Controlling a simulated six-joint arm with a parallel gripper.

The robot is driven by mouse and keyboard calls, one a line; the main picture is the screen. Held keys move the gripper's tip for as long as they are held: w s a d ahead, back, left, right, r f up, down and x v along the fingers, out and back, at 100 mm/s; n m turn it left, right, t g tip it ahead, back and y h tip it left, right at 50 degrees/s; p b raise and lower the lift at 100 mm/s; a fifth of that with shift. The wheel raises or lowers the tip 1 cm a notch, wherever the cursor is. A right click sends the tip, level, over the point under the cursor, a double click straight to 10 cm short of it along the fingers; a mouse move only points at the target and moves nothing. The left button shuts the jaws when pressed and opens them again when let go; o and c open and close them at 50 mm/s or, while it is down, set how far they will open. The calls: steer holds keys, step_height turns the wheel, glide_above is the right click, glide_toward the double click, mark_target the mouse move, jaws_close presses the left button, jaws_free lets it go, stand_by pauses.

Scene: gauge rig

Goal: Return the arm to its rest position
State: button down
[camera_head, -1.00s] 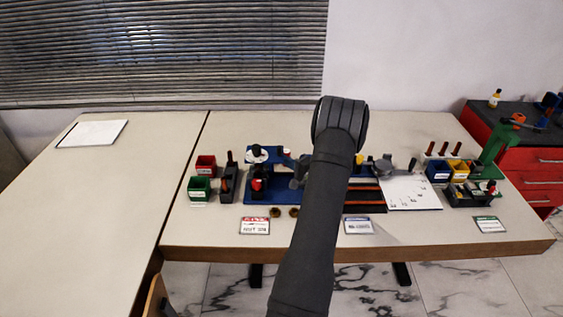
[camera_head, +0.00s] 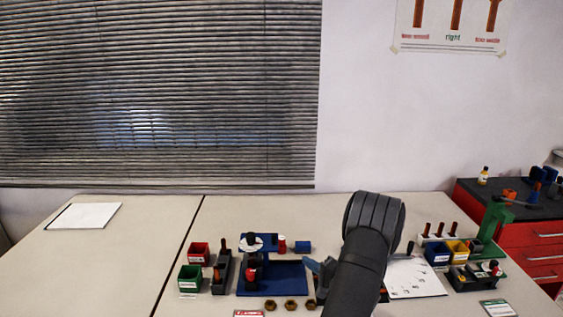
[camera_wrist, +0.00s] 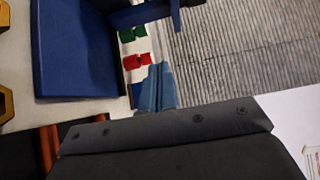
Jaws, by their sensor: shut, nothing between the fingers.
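My dark arm rises from the bottom of the head view, with its thick round joint standing over the table. My gripper (camera_head: 312,266) shows as blue-grey fingers just left of the arm, beside the right side of the blue fixture (camera_head: 285,277). The arm hides part of it. In the wrist view my gripper (camera_wrist: 157,76) is shut and empty, its fingers together above the table area. The blue fixture also shows at upper left there (camera_wrist: 72,50).
Red (camera_head: 199,253) and green (camera_head: 189,279) bins stand left of the fixture. Hex nuts (camera_head: 290,304) lie in front. A white sheet (camera_head: 414,278), blue (camera_head: 437,253) and yellow (camera_head: 457,251) bins and a green stand (camera_head: 493,222) are at right. The left table is mostly clear.

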steer(key=x, duration=0.7)
steer(key=s+a+x, duration=0.1)
steer(key=x, duration=0.3)
steer(key=shift+w, duration=0.1)
steer(key=shift+a, duration=0.85)
